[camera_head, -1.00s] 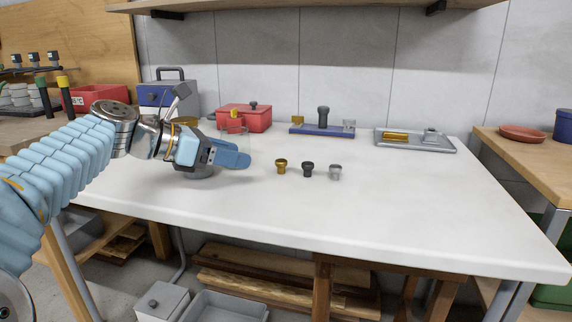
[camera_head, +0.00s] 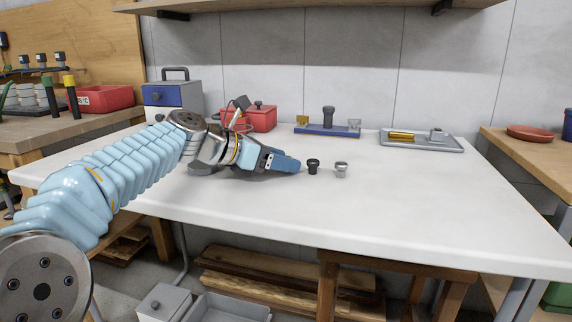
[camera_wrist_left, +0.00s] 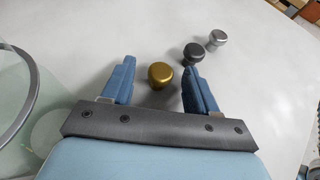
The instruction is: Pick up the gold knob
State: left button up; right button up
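The gold knob (camera_wrist_left: 160,74) stands on the white table between the two blue fingers of my left gripper (camera_wrist_left: 158,88) in the left wrist view. The fingers are open, with gaps to the knob on both sides. In the head view my left gripper (camera_head: 288,164) hides the gold knob. A black knob (camera_head: 313,166) stands just right of the fingertips; it also shows in the left wrist view (camera_wrist_left: 194,52). A silver knob (camera_head: 341,169) stands beyond it, also in the left wrist view (camera_wrist_left: 217,38). My right gripper is in neither current view.
A red box (camera_head: 262,117), a blue base with a black post (camera_head: 328,118) and a grey tray (camera_head: 450,148) stand along the back. A clear glass-like object (camera_wrist_left: 30,100) is left of the gripper in the wrist view. The table's front right is bare.

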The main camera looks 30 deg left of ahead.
pick_arm(q)
grip_shut()
jog(key=shift+r, duration=0.15)
